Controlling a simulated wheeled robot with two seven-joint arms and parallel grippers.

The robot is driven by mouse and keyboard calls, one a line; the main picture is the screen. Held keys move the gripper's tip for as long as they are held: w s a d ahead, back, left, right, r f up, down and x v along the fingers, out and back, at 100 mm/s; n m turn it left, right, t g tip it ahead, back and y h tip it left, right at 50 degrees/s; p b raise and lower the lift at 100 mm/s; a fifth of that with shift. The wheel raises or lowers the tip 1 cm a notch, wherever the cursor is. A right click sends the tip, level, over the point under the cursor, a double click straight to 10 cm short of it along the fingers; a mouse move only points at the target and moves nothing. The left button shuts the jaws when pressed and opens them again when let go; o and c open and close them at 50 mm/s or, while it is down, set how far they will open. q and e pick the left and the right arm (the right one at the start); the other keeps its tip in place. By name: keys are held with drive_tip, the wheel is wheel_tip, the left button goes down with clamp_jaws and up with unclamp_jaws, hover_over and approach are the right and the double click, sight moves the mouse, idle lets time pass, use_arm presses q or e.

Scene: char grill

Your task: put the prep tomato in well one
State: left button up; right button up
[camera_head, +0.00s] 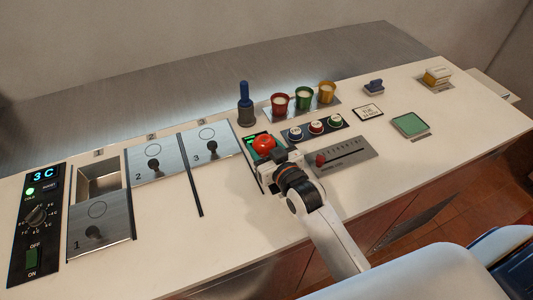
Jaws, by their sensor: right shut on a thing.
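The red prep tomato (263,143) is near the middle of the counter, over a small dark unit with a green display. My right gripper (268,158) is shut on the tomato from the near side. Whether the tomato touches the unit beneath is hard to tell. Well one (98,181) is at the left; its opening shows as an empty-looking metal recess, with the lid marked 1 (100,230) on its near side. My left gripper is not in view.
Lids marked 2 (157,163) and 3 (211,151) cover the neighbouring wells. A blue-handled tool (245,105) stands behind the tomato. Red, green and yellow cups (303,98) stand behind the buttons (316,127). A slider panel (341,154) is to the right. A control panel (36,222) is far left.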

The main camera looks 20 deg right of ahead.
sight(264, 155)
drive_tip(key=shift+f, duration=1.7)
drive_tip(key=shift+f, duration=0.15)
drive_tip(key=o, duration=1)
drive_tip(key=shift+o, duration=0.2)
